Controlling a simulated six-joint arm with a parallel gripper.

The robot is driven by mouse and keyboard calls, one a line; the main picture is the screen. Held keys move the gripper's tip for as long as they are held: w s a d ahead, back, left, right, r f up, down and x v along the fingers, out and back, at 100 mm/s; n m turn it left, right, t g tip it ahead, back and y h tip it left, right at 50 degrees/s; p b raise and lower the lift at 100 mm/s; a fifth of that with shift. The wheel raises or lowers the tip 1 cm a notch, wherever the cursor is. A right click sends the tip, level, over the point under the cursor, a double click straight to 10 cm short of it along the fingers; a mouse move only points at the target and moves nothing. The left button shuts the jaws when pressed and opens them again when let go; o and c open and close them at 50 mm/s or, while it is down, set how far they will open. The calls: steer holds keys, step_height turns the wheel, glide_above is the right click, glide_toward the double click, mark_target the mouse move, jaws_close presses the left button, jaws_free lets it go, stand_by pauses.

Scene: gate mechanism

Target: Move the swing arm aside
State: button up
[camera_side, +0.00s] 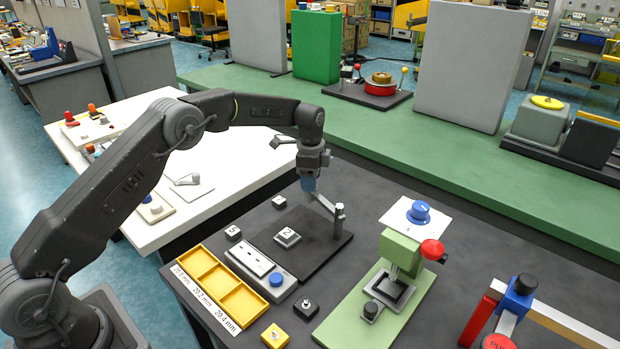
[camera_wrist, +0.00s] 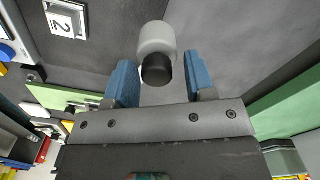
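The swing arm is a grey bar (camera_side: 325,204) joined to an upright grey post (camera_side: 338,222) on a dark base plate (camera_side: 322,249). My gripper (camera_side: 309,185) is over the bar's left end in the side view and hides that end. In the wrist view my two blue fingers (camera_wrist: 158,72) are spread apart. A pale grey cylinder with a black end (camera_wrist: 157,40) shows in the gap between and just beyond them. I cannot tell whether the fingers touch it. A block marked 2 (camera_side: 287,237) sits on the plate, left of the post; it also shows in the wrist view (camera_wrist: 66,20).
A green press with a red ball and blue knob (camera_side: 405,260) stands to the right. A yellow tray (camera_side: 222,284) and a panel with a blue button (camera_side: 262,268) lie at front left. A red and white frame (camera_side: 545,318) is at far right.

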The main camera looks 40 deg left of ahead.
steer(key=shift+o, duration=0.4)
steer(key=shift+r, duration=0.1)
step_height(320, 180, up, 14)
steer(key=shift+f, duration=0.2)
steer(key=s+d+r+n+t, duration=0.35)
steer(key=s+r+n, duration=0.25)
steer(key=s+r, duration=0.95)
steer(key=s+d+f+n+t, duration=0.1)
steer(key=s+f+n, duration=0.2)
steer(key=s, duration=0.9)
steer(key=s+d+f+n+t, duration=0.1)
steer(key=s+f+n, duration=0.2)
steer(key=s, duration=0.9)
step_height(320, 180, down, 4)
steer(key=shift+s+r, duration=0.1)
steer(key=shift+s, duration=0.05)
